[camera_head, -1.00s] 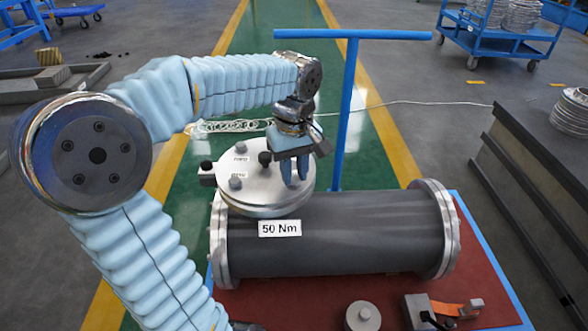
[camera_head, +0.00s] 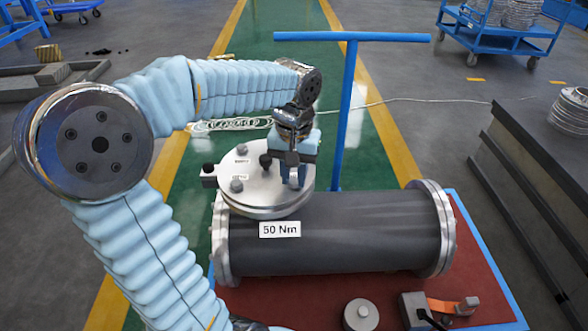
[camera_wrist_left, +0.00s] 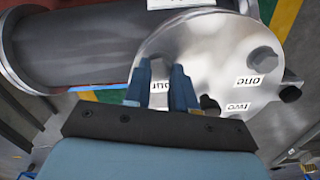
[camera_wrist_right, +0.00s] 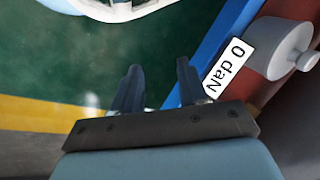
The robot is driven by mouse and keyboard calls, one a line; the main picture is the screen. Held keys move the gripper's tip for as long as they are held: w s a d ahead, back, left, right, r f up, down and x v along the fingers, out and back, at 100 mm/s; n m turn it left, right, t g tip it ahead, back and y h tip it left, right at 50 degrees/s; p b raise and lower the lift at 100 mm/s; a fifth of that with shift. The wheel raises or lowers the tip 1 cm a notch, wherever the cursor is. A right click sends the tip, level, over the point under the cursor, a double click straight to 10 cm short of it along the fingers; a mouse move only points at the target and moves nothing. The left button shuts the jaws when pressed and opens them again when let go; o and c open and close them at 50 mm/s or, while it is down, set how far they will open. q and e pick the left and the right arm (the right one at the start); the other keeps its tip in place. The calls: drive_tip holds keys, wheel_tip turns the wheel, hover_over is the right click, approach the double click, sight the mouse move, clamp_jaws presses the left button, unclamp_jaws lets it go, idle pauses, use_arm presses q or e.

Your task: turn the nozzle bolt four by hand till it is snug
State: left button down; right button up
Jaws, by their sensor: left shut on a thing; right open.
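The round silver nozzle cover (camera_head: 262,197) lies on top of the dark grey shell (camera_head: 335,232). My left gripper (camera_head: 293,184) points down at the cover's right side with its fingers close together. A grey hex bolt (camera_wrist_left: 262,60) stands near label "one", and a dark bolt (camera_wrist_left: 210,103) near label "two". My right gripper (camera_wrist_right: 158,68) is open and empty over the green floor, beside a blue edge.
A "50 Nm" label (camera_head: 280,229) sits on the shell below the cover. A blue T-shaped post (camera_head: 347,120) rises just behind. A grey round weight (camera_head: 362,315) and a block with an orange strap (camera_head: 445,307) are on the red base (camera_head: 300,300).

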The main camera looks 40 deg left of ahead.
sight(294, 180)
use_arm(q)
drive_tip(key=shift+w+r+m+p, duration=0.15)
drive_tip(key=shift+m+p, duration=0.15)
drive_tip(key=shift+m, duration=1.3)
drive_tip(key=c, duration=0.9)
unclamp_jaws()
wheel_tip(294, 180, up, 14)
drive_tip(key=shift+f+p, duration=0.15)
drive_tip(key=shift+p, duration=0.9)
